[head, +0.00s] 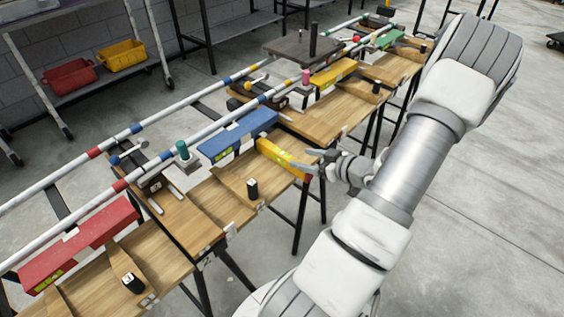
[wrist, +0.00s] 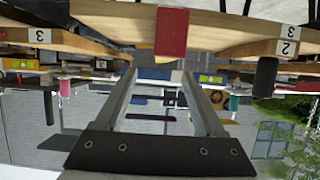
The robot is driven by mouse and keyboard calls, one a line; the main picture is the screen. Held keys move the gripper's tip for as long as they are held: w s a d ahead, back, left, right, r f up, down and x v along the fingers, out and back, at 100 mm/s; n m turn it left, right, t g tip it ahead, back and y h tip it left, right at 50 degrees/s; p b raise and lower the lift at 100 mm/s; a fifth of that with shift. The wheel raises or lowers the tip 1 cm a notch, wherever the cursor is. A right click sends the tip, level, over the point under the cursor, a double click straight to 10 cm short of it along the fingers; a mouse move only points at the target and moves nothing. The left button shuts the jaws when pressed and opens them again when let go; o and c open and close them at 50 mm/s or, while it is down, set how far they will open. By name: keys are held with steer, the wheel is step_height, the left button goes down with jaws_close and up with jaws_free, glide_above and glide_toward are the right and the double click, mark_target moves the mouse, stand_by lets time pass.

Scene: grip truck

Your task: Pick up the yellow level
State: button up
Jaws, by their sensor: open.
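A yellow level (head: 281,154) lies on the wooden bench, its near end by the bench's right edge. A second yellow level (head: 335,74) lies farther back. My gripper (head: 309,160) is open and empty at the near end of the closer level, fingers pointing left towards it. I cannot tell whether they touch. In the wrist view, my gripper (wrist: 158,74) shows two parted fingers with nothing held between them. A red end face (wrist: 171,32) is beyond the fingertips, above the gap in the picture; I cannot tell surely which thing it belongs to.
A blue level (head: 237,136) lies just left of the closer yellow one. A red level (head: 80,243) and a green level (head: 390,38) lie along the bench. Small black knobs (head: 252,189) stand along the bench edge. Open floor (head: 480,200) is to the right.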

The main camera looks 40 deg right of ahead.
mark_target(286, 155)
steer(key=x, duration=0.3)
steer(key=shift+w+f+b, duration=0.2)
steer(key=shift+b, duration=0.15)
steer(key=x, duration=0.1)
steer(key=b+x, duration=0.1)
steer(key=x, duration=0.1)
steer(key=b+x, duration=0.1)
steer(key=shift+w+a+f, duration=0.25)
steer(key=shift+w+a, duration=0.05)
steer(key=shift+w, duration=0.3)
steer(key=shift+c, duration=0.3)
jaws_close()
